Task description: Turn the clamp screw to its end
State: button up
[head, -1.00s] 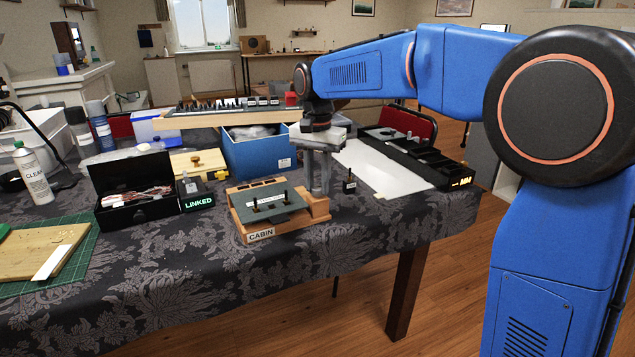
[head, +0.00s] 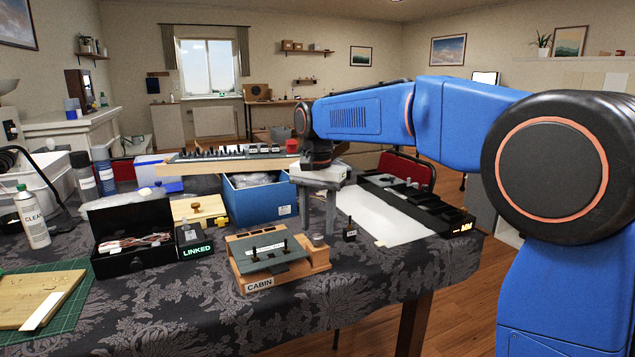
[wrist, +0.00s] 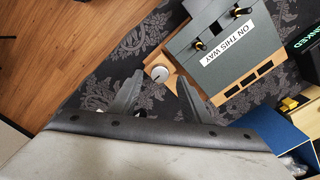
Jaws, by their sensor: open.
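A wooden block (head: 312,262) with a CABIN label stands near the table's front edge and carries a tilted grey panel (head: 273,261). A round grey knob (head: 318,240), which looks like the clamp screw, sits at its right end. The knob also shows in the wrist view (wrist: 159,74), with a light line across its top. My gripper (head: 316,224) is above the knob, fingers pointing down, open and empty. In the wrist view my gripper (wrist: 161,82) has one finger to each side of the knob, with gaps between. The knob's height below the fingertips is hard to tell.
The panel (wrist: 226,45) reads "ON THIS WAY" and has two dark upright levers. A small black tagged item (head: 350,231) stands right of my gripper. A blue bin (head: 259,201) is behind, and a LINKED box (head: 193,242) is to the left.

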aim_at(317, 236)
notch_tip(317, 236, up, 15)
dwell(0.4)
jog(key=shift+f, duration=0.1)
dwell(0.8)
notch_tip(317, 236, down, 18)
jog(key=n, duration=1)
jog(key=shift+r, duration=0.25)
jog(key=c, duration=1)
